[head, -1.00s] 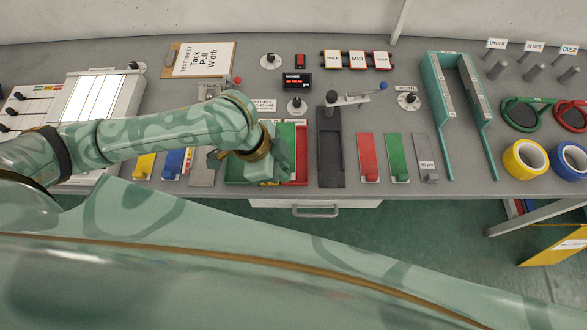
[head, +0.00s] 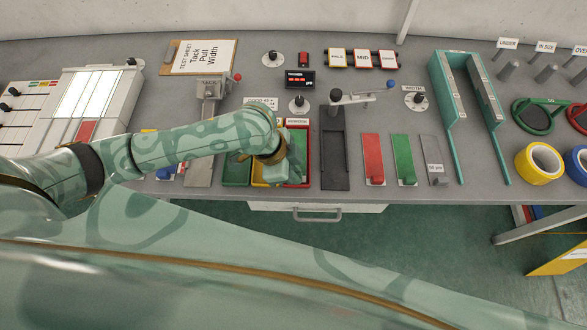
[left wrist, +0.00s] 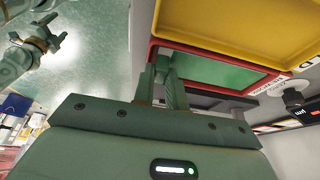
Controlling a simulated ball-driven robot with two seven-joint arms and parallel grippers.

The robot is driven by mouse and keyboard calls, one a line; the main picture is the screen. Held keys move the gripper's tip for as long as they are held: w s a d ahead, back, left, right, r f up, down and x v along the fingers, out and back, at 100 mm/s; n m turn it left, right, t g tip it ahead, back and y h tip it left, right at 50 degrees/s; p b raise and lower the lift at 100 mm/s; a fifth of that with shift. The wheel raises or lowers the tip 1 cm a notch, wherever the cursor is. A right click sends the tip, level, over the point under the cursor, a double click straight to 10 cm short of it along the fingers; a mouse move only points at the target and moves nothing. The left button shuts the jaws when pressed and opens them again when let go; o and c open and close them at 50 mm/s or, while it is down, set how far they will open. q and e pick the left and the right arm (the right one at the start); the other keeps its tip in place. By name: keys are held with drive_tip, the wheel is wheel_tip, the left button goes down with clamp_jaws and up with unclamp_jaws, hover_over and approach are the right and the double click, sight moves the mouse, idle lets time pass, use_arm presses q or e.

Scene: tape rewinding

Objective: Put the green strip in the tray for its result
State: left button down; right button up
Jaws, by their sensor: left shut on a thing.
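My left gripper (head: 286,168) is over the red tray (head: 308,160) at the right end of the row of three trays. In the left wrist view its fingers (left wrist: 165,84) are shut on the near end of the green strip (left wrist: 215,70). The strip lies flat within the outline of the red tray; I cannot tell whether it touches the floor of the tray. The head view hides most of the strip behind the gripper. What looks like my right gripper (left wrist: 42,40) shows small in the left wrist view, its jaws unclear.
The green tray (head: 236,172) and yellow tray (head: 258,180) stand left of the red one. A dark fixture (head: 335,150) is just right.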

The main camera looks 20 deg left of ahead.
use_arm(q)
drive_tip(key=shift+s+a+f, duration=0.15)
drive_tip(key=shift+s+f, duration=0.15)
drive_tip(key=shift+f, duration=0.25)
drive_tip(key=c, duration=1.4)
unclamp_jaws()
drive_tip(key=shift+f, duration=0.2)
drive_tip(key=shift+c, duration=0.2)
drive_tip(key=shift+r, duration=0.15)
drive_tip(key=w+p+v, duration=0.1)
drive_tip(key=p+v, duration=0.3)
drive_tip(key=v, duration=0.9)
drive_tip(key=shift+s+d+r, duration=0.2)
drive_tip(key=shift+d+r, duration=0.05)
drive_tip(key=shift+d, duration=0.05)
